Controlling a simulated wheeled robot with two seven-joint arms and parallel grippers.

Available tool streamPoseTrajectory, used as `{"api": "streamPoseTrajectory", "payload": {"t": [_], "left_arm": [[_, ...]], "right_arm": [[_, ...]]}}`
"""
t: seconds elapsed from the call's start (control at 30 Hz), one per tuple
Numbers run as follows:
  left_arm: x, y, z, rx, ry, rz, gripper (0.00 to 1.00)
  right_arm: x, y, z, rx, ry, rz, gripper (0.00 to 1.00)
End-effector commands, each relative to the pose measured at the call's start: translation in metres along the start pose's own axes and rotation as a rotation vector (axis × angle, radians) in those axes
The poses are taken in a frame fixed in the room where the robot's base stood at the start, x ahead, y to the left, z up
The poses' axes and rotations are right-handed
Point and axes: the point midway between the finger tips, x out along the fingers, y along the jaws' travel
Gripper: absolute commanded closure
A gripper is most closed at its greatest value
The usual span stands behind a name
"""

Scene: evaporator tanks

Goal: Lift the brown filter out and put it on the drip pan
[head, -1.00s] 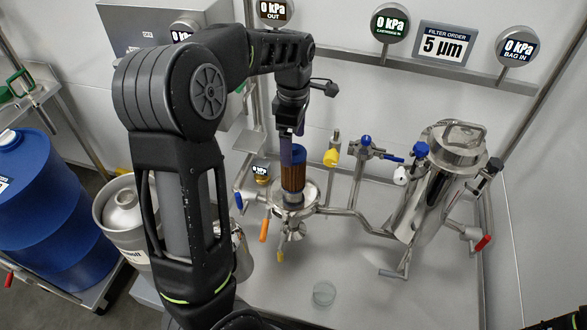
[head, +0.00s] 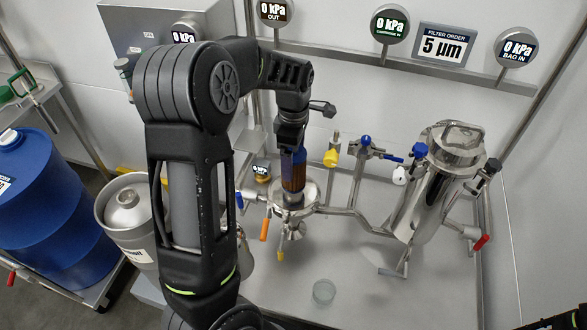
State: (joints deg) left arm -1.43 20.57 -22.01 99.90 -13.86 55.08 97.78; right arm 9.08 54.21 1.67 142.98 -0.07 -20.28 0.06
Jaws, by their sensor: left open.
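The brown filter (head: 293,182) stands upright in the open round steel housing (head: 312,194) near the middle of the head view. My left gripper (head: 293,164) points straight down over it. Its bluish fingers are open and overlap the filter's upper part; I cannot tell whether they touch it. The gripper hides the filter's top, and the housing hides its lower end. I cannot pick out the drip pan for certain; a broad pale surface (head: 380,295) lies under the housing and pipes.
A tall steel vessel (head: 425,200) with a lid stands at the right. Pipes and valves with an orange handle (head: 264,229) and a yellow knob (head: 331,158) surround the housing. A small clear dish (head: 324,292) sits in front. A blue drum (head: 45,215) stands far left.

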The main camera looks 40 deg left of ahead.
Motion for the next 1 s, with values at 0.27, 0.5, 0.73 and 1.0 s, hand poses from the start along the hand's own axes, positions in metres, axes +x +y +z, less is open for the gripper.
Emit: {"api": "streamPoseTrajectory", "payload": {"t": [0.27,0.5,0.73,1.0], "left_arm": [[-0.0004,0.0002,0.0000,0.000,0.000,0.000,0.13],[-0.0004,0.0002,0.0000,0.000,0.000,0.000,0.26],[-0.0004,0.0001,0.0000,0.000,0.000,0.000,0.45],[-0.0004,0.0001,0.0000,0.000,0.000,0.000,0.67]], "right_arm": [[0.0000,0.0000,0.0000,0.000,0.000,0.000,0.64],[0.0000,0.0000,0.0000,0.000,0.000,0.000,0.64],[0.0000,0.0000,0.0000,0.000,0.000,0.000,0.64],[0.0000,0.0000,0.0000,0.000,0.000,0.000,0.64]]}}
